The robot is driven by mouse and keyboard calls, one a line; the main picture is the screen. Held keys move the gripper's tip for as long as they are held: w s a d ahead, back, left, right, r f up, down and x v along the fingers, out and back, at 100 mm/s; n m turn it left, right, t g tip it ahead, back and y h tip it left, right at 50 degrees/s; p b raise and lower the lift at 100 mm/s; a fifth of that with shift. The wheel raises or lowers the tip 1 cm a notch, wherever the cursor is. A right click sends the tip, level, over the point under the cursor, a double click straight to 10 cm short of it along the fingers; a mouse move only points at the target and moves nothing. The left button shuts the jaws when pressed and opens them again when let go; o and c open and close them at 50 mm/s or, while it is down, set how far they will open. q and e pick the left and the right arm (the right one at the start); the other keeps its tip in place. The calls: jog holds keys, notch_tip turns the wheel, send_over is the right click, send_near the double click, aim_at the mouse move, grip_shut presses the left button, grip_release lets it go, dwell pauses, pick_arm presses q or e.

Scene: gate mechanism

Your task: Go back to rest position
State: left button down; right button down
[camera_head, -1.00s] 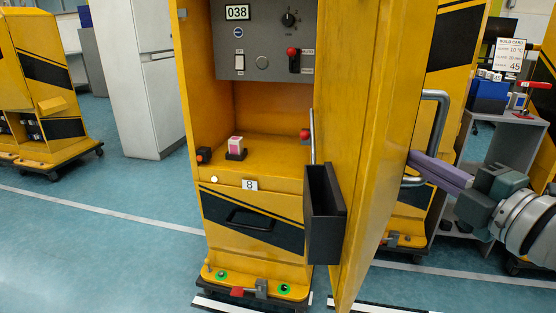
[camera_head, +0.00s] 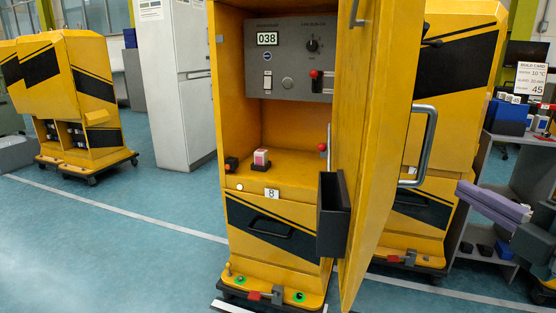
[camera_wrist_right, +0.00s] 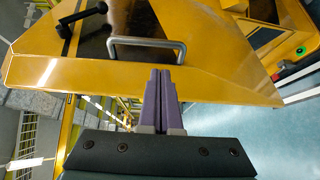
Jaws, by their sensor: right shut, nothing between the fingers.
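My right gripper (camera_head: 490,203) has purple fingers and is at the right of the head view, to the right of the open yellow door (camera_head: 367,160). Its fingers are shut together with nothing between them, as the right wrist view (camera_wrist_right: 162,75) also shows. The door's metal handle (camera_head: 424,145) is apart from the fingertips, to their left. In the right wrist view the handle (camera_wrist_right: 147,42) lies beyond the fingertips, on the door's face. My left gripper is not in view.
The yellow cabinet (camera_head: 240,130) stands open, with a grey control panel (camera_head: 290,85) inside. A black bin (camera_head: 333,215) hangs on the door's inner side. A grey table (camera_head: 480,180) with blue boxes stands at the right.

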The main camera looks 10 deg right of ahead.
jog(key=s+a+r+m+g+p, duration=0.3)
jog(key=s+a+m+g+p, duration=0.5)
jog(key=s, duration=0.3)
jog(key=s+a+r+m+g+p, duration=0.2)
jog(key=s+a+m+g+p, duration=0.5)
jog(key=s+a, duration=0.4)
notch_tip(320, 180, up, 35)
jog(key=d+m+p, duration=0.1)
jog(key=p, duration=3.3)
jog(key=shift+s+d+t+p, duration=0.15)
jog(key=shift+d+t+p, duration=0.15)
jog(key=shift+r, duration=0.1)
